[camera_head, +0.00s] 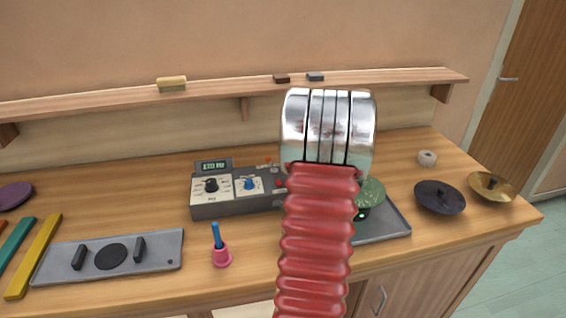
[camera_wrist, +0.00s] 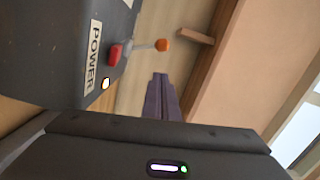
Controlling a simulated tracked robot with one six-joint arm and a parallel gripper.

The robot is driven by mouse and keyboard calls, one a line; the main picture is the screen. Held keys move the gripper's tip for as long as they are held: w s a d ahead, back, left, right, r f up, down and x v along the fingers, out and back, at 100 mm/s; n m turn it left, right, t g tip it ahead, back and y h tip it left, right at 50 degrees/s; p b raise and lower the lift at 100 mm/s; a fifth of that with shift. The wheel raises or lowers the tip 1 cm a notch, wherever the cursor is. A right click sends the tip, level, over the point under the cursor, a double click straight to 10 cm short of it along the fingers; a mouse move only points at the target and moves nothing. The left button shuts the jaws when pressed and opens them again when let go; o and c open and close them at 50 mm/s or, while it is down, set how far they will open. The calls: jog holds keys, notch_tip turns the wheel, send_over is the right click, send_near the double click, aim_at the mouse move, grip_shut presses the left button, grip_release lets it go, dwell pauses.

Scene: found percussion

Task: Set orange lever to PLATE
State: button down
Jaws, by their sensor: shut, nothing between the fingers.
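The orange lever has a round orange knob (camera_wrist: 162,45) on a thin grey stem, jutting from the dark control box (camera_wrist: 60,40) in the wrist view. My gripper (camera_wrist: 160,76) is shut and empty, its dark fingers close together. Its tips show just below the knob in that picture, with a gap between. In the head view the control box (camera_head: 228,208) stands mid-table, and my arm hides its right end and my gripper. A small orange spot shows behind the box top, too small to tell as the lever. No PLATE label is readable, so the lever's setting cannot be told.
A red switch (camera_wrist: 115,55) and a lit lamp (camera_wrist: 106,84) sit by the POWER label. A grey tray (camera_head: 392,228) with a green object (camera_head: 371,191) lies right of my arm. A pink cup (camera_head: 222,258) stands in front. A wall shelf (camera_head: 225,91) runs behind.

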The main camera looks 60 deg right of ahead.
jog(key=v, duration=1.2)
jog(key=shift+r, duration=0.1)
jog(key=shift+s, duration=0.1)
